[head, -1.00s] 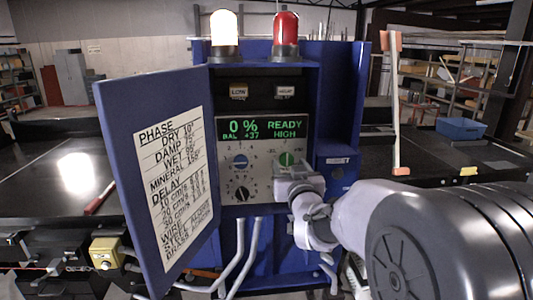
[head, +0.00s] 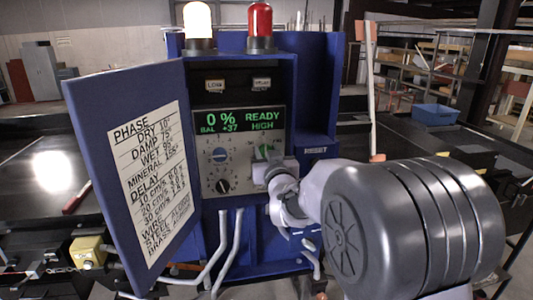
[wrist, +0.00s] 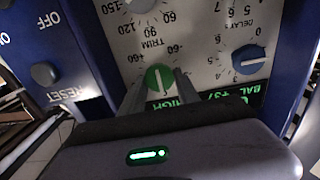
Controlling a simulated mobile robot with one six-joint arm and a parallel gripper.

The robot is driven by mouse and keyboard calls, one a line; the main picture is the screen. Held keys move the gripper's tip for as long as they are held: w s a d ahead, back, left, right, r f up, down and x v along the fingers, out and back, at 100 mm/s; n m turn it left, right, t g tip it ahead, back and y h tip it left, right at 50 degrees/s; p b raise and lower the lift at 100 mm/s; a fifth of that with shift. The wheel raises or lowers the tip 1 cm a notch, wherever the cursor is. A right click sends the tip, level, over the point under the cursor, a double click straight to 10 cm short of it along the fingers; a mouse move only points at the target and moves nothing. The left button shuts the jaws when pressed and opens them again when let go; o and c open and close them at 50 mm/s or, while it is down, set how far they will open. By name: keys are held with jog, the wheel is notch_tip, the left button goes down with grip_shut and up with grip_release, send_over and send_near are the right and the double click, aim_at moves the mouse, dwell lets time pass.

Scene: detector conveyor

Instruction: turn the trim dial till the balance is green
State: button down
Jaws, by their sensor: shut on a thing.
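The green trim dial (head: 264,151) is on the grey panel (head: 245,177) inside the open blue cabinet. It also shows in the wrist view (wrist: 158,78), with its white pointer line and a scale around it. My gripper (head: 266,168) is at the dial from below right, partly covering it in the head view. In the wrist view, my two fingers (wrist: 160,92) stand either side of the dial, shut on it. The display (head: 240,120) reads 0 %, READY, BAL +37 and HIGH in green letters.
A blue dial (head: 219,155) and a black dial (head: 222,186) sit left of the trim dial. The cabinet door (head: 130,170) hangs open at left. A white lamp (head: 198,20) and a red lamp (head: 260,20) stand on top. A RESET button (wrist: 44,73) is on the blue side.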

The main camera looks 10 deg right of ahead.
jog(key=shift+f, duration=0.1)
jog(key=n+b, duration=0.1)
jog(key=b, duration=0.2)
jog(key=n+b, duration=0.2)
jog(key=b, duration=0.1)
jog(key=shift+f+n, duration=0.3)
jog(key=n+b, duration=0.3)
jog(key=b, duration=0.1)
jog(key=shift+a+n+b, duration=0.15)
jog(key=shift+n+b, duration=0.15)
jog(key=shift+n, duration=0.1)
jog(key=n+b, duration=0.3)
jog(key=n, duration=0.1)
jog(key=shift+r+b, duration=0.1)
jog(key=shift+b, duration=0.2)
jog(key=shift+r+n+b, duration=0.1)
jog(key=shift+n+b, duration=0.75)
jog(key=shift+n, duration=1.65)
jog(key=c, duration=0.9)
grip_release()
jog(key=shift+w, duration=0.1)
